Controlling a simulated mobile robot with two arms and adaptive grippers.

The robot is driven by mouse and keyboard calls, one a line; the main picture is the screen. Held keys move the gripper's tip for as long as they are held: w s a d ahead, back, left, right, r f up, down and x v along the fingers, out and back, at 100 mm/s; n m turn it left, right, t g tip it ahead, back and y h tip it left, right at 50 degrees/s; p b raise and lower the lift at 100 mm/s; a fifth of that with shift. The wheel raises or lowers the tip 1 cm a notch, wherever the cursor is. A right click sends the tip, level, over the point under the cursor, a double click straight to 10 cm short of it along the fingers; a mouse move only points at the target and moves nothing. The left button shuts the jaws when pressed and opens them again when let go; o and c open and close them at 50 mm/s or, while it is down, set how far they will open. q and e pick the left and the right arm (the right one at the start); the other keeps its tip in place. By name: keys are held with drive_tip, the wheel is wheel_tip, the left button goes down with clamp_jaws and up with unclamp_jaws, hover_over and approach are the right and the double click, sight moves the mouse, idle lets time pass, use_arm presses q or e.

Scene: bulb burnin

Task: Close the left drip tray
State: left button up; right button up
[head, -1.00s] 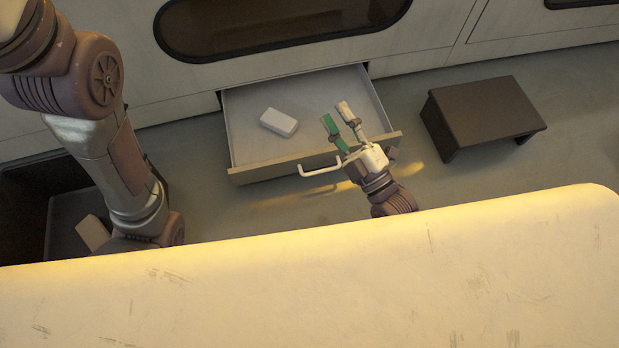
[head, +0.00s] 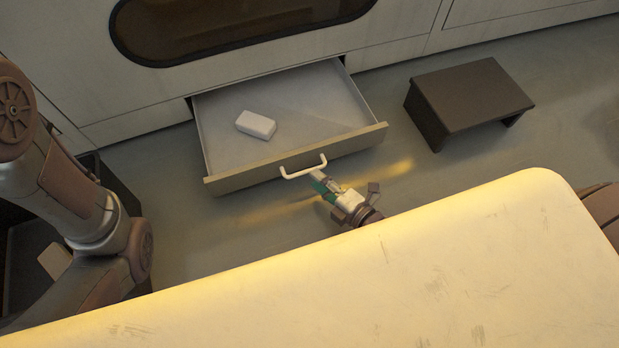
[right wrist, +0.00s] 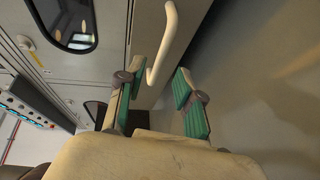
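The left drip tray (head: 290,160) is a drawer pulled out of the cabinet below a dark oval window. A white block (head: 256,124) lies inside it. Its pale bar handle (head: 304,167) is on the front panel. My right gripper (head: 324,181) is just in front of the handle, at its right end. In the right wrist view my right gripper (right wrist: 156,90) has its green-padded fingers apart, with the handle (right wrist: 164,45) at and beyond the gap between them; contact cannot be made out. My left arm is at the left, its gripper out of sight.
A dark step stool (head: 468,97) stands on the floor to the right of the tray. A dark open bin (head: 110,185) is at the left, partly behind my left arm. The floor (head: 400,150) between tray and stool is clear.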

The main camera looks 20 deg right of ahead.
drive_tip(key=shift+b+x, duration=0.75)
drive_tip(key=shift+x, duration=1.2)
clamp_jaws()
